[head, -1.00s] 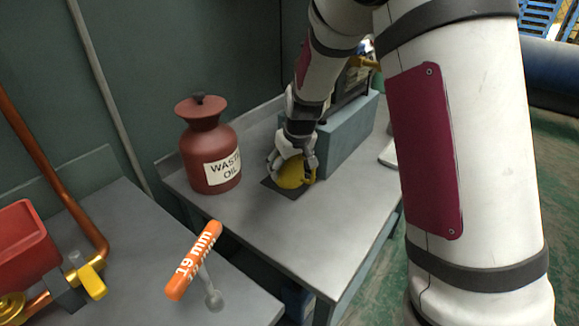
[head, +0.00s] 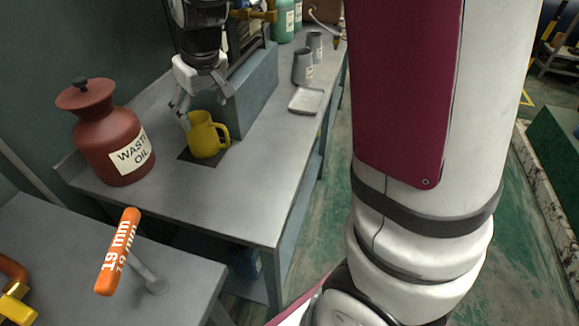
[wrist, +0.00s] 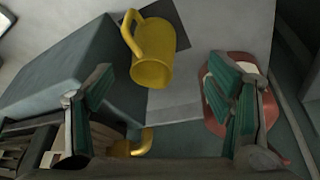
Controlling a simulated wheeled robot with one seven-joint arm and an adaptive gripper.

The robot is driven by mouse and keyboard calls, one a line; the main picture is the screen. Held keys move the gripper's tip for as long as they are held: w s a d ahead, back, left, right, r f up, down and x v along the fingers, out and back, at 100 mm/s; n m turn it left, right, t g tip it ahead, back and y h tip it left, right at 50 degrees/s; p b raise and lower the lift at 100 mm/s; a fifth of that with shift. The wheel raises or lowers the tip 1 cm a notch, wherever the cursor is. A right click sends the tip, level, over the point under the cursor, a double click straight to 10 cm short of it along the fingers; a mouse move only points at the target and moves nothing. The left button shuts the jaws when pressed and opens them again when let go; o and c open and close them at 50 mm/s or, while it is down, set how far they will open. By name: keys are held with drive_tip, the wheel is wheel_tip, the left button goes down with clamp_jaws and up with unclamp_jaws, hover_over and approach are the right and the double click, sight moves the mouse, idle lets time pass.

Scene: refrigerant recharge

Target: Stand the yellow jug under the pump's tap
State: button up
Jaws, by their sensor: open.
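The yellow jug (head: 204,136) stands upright on a dark square patch (head: 186,154) on the bench, beside the blue-grey block (head: 258,88). Its handle faces right in the head view. My gripper (head: 204,98) is open just above and behind the jug, apart from it. In the wrist view the jug (wrist: 152,68) shows beyond and between the open fingers (wrist: 165,95), with nothing between the pads. A brass tap (head: 262,15) shows above the block, partly hidden by my arm; a brass spout also shows in the wrist view (wrist: 140,143). I cannot tell whether the jug is directly below it.
A red waste oil can (head: 108,135) stands left of the jug. Grey measuring cups (head: 303,66), a shallow tray (head: 306,100) and green bottles (head: 284,20) are farther back. The bench front (head: 250,195) is clear.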

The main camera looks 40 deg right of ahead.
drive_tip(key=s+r+m+g, duration=0.1)
drive_tip(key=s+r, duration=0.2)
drive_tip(key=s, duration=1.3)
drive_tip(key=s+r+m+g, duration=0.1)
drive_tip(key=s+r, duration=0.2)
drive_tip(key=s, duration=1.4)
drive_tip(key=shift+s, duration=0.15)
wheel_tip(320, 180, up, 10)
drive_tip(key=t+p, duration=0.1)
drive_tip(key=p, duration=0.8)
drive_tip(key=shift+d+r+t, duration=0.15)
drive_tip(key=shift+r+t, duration=0.05)
drive_tip(key=shift+t, duration=0.2)
